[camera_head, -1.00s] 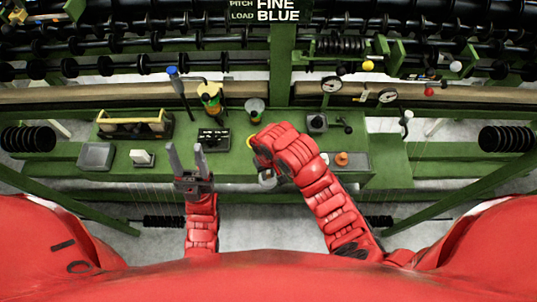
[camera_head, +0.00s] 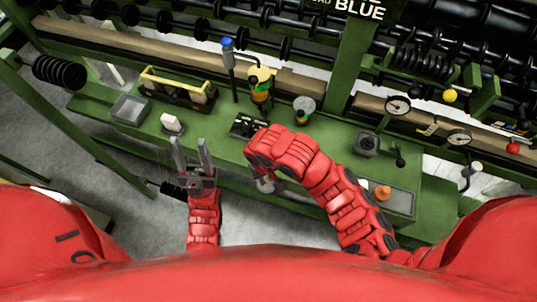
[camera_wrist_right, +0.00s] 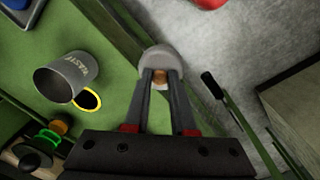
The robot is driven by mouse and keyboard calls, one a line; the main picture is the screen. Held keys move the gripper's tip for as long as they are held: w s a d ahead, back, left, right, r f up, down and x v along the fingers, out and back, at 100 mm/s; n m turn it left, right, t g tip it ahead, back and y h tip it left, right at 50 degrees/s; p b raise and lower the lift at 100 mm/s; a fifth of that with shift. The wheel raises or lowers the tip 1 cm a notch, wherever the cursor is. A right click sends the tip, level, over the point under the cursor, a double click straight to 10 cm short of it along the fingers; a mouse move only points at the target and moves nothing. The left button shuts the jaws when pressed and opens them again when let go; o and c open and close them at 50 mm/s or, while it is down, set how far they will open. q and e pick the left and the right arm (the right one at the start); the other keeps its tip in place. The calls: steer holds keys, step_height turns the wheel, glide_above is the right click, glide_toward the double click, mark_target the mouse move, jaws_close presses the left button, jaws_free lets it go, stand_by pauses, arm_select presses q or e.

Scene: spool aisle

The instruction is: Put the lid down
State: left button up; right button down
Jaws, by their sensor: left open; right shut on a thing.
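My right gripper (camera_wrist_right: 160,78) is shut on the copper-coloured knob of a small grey lid (camera_wrist_right: 160,57). In the right wrist view the lid shows against the bench's front edge and the floor. In the head view the lid (camera_head: 265,186) is a small grey patch below the red right wrist, mostly hidden by it. A metal can marked like "WASTE" (camera_wrist_right: 66,78) stands on the green bench (camera_head: 222,140), beside a yellow ring (camera_wrist_right: 88,100) with a dark middle. My left gripper (camera_head: 191,152) is open and empty in front of the bench edge.
On the bench are a grey tray (camera_head: 130,109), a white block (camera_head: 172,123), a yellow-handled caddy (camera_head: 178,88), a blue-topped post (camera_head: 228,60), a stack of coloured spools (camera_head: 260,85) and an orange knob (camera_head: 382,192). Gauges (camera_head: 397,105) and spool racks stand behind.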

steer(key=w+b, duration=0.1)
steer(key=w, duration=0.2)
steer(key=w+d+f+b, duration=0.1)
steer(key=w, duration=0.3)
steer(key=w+b, duration=0.1)
steer(key=w, duration=0.2)
steer(key=shift+w+d+f, duration=0.15)
steer(key=shift+w+d, duration=0.1)
steer(key=shift+w, duration=0.15)
step_height(320, 180, down, 3)
steer(key=shift+f, duration=0.15)
steer(key=shift+f, duration=0.1)
steer(key=c, duration=1.2)
jaws_free()
steer(key=shift+f, duration=0.15)
steer(key=o, duration=0.5)
steer(key=shift+c, duration=0.2)
